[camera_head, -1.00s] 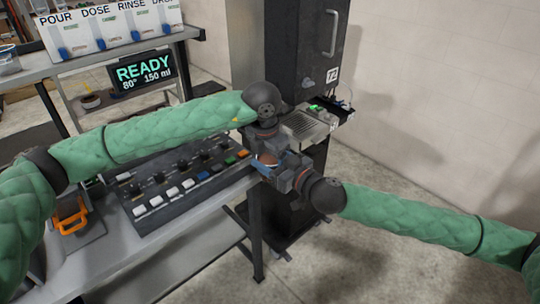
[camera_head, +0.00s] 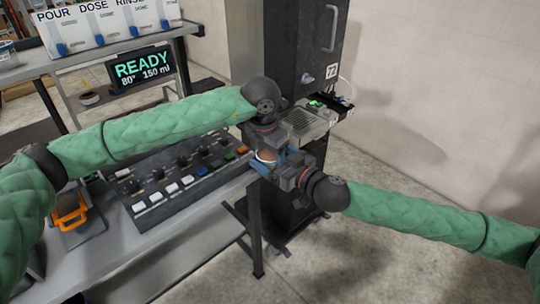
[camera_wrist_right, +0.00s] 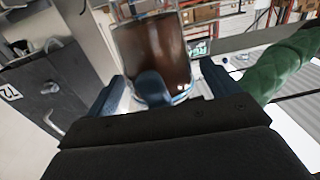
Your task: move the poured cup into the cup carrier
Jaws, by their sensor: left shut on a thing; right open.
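The cup (camera_head: 266,155) shows only in part between my two grippers, past the right end of the control panel. In the right wrist view the cup (camera_wrist_right: 155,48) is clear and holds dark brown liquid; it looks tilted there. My left gripper (camera_head: 264,146) is shut on the cup, and a blue finger of it shows in front of the cup in the wrist view. My right gripper (camera_head: 284,166) is open, its blue fingers on either side of the cup with gaps visible. A grey holder with an orange handle (camera_head: 70,212) stands at the lower left; I cannot tell if it is the carrier.
A black control panel (camera_head: 180,180) with buttons and knobs lies on the grey bench. A dark dispenser marked 72 (camera_head: 305,55) has a drip tray (camera_head: 306,122) behind my grippers. A READY screen (camera_head: 143,68) is at the back left. Open floor lies at the right.

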